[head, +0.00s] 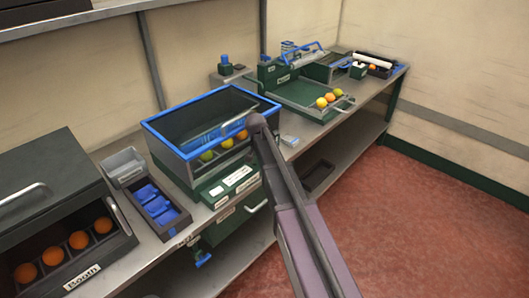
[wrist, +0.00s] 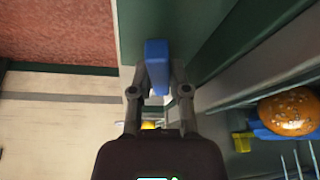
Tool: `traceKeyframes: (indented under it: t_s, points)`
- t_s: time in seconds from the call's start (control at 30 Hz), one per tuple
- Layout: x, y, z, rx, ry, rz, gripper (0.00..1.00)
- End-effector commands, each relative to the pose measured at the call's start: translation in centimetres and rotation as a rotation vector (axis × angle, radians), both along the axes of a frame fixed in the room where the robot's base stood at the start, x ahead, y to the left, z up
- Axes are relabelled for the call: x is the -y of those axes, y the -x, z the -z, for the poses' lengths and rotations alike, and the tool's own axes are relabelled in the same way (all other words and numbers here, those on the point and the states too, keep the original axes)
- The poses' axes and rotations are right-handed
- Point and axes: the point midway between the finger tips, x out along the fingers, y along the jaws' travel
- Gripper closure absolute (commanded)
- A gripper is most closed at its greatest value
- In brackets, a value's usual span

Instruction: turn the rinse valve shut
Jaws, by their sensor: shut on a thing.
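In the wrist view a blue bar-shaped handle (wrist: 156,52), which looks like the rinse valve's lever, stands against a dark green surface. My gripper (wrist: 158,78) has one finger on each side of it and is shut on it. The handle lies lengthwise between the fingers, its far end extending past the fingertips. The valve body behind it cannot be made out. In the head view my arm reaches to the blue-rimmed bin; my gripper and the handle cannot be made out there.
A speckled orange (wrist: 290,112) sits close on the right in the wrist view. In the head view the blue-rimmed bin (head: 158,134) holds several fruits. A booth (head: 40,195) with oranges stands left, a green tray (head: 300,92) farther back. Open red floor (head: 440,220) lies right.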

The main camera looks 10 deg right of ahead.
Motion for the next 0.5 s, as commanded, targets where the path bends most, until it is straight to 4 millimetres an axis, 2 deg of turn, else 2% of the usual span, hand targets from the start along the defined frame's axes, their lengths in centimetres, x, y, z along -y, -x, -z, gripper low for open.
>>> traceKeyframes:
  t_s: [0.43, 0.47, 0.5]
  points:
    - [0.16, 0.18, 0.05, -0.005, 0.003, 0.020, 1.00]
    - [0.16, 0.18, 0.05, -0.005, 0.003, 0.020, 0.74]
    - [0.17, 0.19, 0.05, -0.005, 0.003, 0.020, 0.62]
